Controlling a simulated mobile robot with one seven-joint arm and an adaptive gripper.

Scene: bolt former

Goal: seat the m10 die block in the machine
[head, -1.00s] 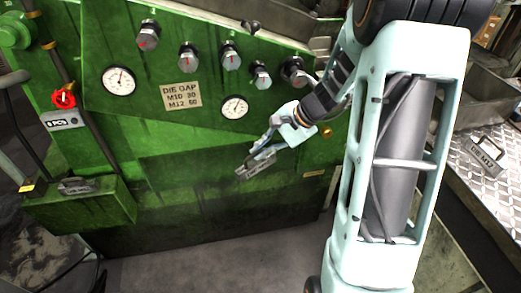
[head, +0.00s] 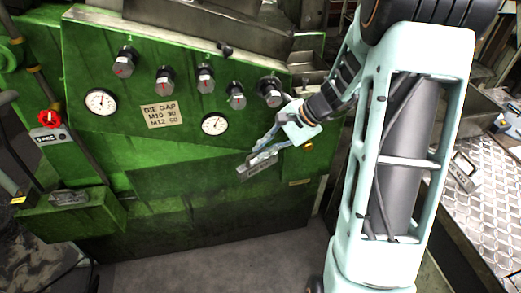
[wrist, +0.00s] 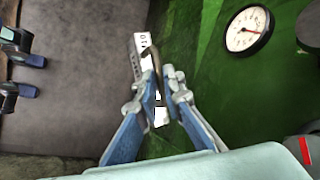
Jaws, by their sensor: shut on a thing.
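My gripper (head: 262,154) is shut on the handle of a grey die block (head: 257,172) and holds it in the air before the green machine (head: 150,170). In the wrist view, my gripper (wrist: 161,98) has its fingers on either side of the dark handle. The block's pale label (wrist: 142,42) there seems to end in "10"; the block is partly hidden by the fingers. Another grey block with a handle (head: 69,198) sits on the green ledge at the left. A labelled die block (head: 464,176) stands on the metal-plate table at right; its label is too small to read now.
The machine's front has several knobs, two gauges (head: 215,124) and a "DIE GAP" plate (head: 161,114). A red knob (head: 49,118) is at the left. Grey floor (head: 210,256) is open below. The patterned table (head: 495,215) stands right of my arm.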

